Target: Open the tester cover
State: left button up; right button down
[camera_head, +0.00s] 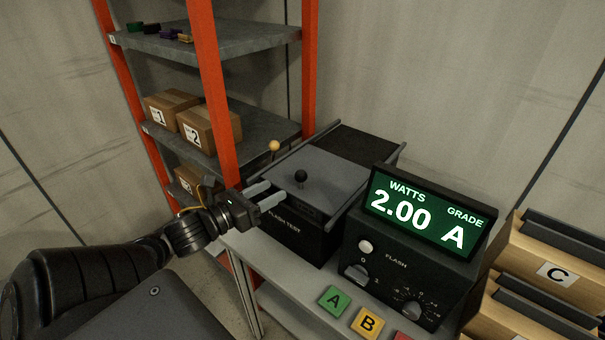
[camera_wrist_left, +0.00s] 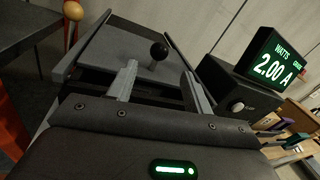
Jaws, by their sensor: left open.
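The tester is a black box marked "FLASH TEST" with a flat grey cover (camera_head: 318,169) on top. A black ball knob (camera_head: 301,176) stands on the cover near its front edge; it also shows in the left wrist view (camera_wrist_left: 159,50). The cover lies flat between two side rails. My left gripper (camera_head: 268,194) is open and empty at the front left of the tester. In the left wrist view its two fingers (camera_wrist_left: 158,88) point toward the knob, which stands beyond the fingertips and apart from them. My right gripper is not in view.
The control unit (camera_head: 415,250) reads "2.00 A" and stands right of the tester. Lettered A (camera_head: 335,300) and B (camera_head: 367,322) blocks lie at the table's front. An orange-posted shelf (camera_head: 215,90) with boxes stands behind left. A yellow ball-topped lever (camera_head: 274,146) rises at the tester's left. Wooden bins (camera_head: 545,270) stand right.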

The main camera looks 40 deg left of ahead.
aim_at(301, 175)
pick_arm(q)
jog(key=w, duration=0.2)
jog(key=w+d+p, duration=0.1)
jog(key=w, duration=0.2)
jog(key=w+p, duration=0.1)
jog(key=w, duration=0.2)
jog(key=shift+w+d+r, duration=0.1)
jog(key=shift+w+d, duration=0.05)
jog(key=shift+w, duration=0.1)
jog(key=shift+w+d+p, duration=0.2)
jog(key=shift+w+p, duration=0.1)
jog(key=shift+w, duration=0.55)
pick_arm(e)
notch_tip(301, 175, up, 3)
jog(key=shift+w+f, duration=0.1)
pick_arm(q)
jog(key=shift+c, duration=0.4)
grip_shut()
